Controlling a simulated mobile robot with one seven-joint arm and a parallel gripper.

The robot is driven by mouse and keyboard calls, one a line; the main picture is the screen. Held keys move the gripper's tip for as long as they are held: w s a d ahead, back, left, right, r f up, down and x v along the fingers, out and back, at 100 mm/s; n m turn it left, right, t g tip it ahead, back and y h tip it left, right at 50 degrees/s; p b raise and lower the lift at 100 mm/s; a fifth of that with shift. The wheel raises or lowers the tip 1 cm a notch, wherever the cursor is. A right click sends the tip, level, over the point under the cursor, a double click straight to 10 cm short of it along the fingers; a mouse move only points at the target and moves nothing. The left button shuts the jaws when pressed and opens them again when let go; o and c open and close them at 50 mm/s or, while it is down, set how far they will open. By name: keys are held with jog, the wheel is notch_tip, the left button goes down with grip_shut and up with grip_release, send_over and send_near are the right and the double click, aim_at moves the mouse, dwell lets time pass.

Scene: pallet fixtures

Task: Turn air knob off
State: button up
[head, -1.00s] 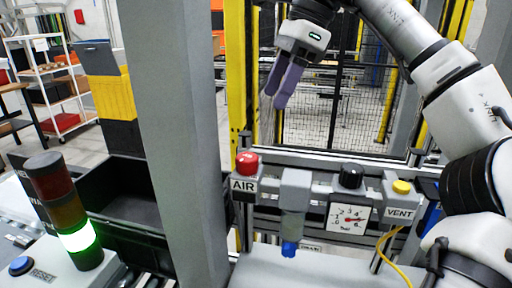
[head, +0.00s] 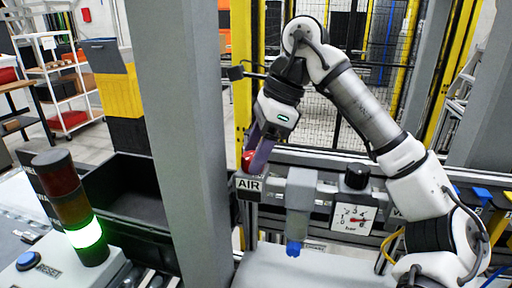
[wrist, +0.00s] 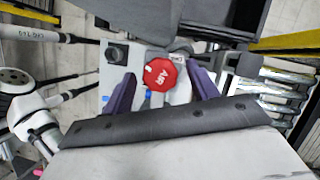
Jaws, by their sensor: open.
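The red air knob (head: 248,160) sits on top of the post with the AIR label (head: 249,185). In the head view my gripper's fingers partly cover it. In the wrist view the knob (wrist: 160,75) is a red octagon with AIR written on its face. My gripper (head: 256,158) points down at the knob from above. Its purple fingers (wrist: 162,88) are open, one on each side of the knob. In the wrist view gaps show between the knob and the fingers, though I cannot tell how far down the fingers reach.
Right of the knob are a grey filter with a blue tip (head: 297,205), a black regulator knob (head: 356,176) and a pressure gauge (head: 352,218). A grey pillar (head: 180,130) stands close on the left. A stack light (head: 70,210) glows green at far left.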

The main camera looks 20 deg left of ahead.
jog(key=shift+f, duration=0.1)
jog(key=c, duration=1)
jog(key=shift+f+m+t+b, duration=0.15)
jog(key=shift+m+t+b, duration=0.35)
jog(key=shift+m+b, duration=0.55)
jog(key=shift+s+m+t+b, duration=0.1)
jog(key=shift+m+t+b, duration=0.3)
jog(key=shift+m, duration=0.85)
jog(key=o, duration=1)
jog(key=v, duration=1.4)
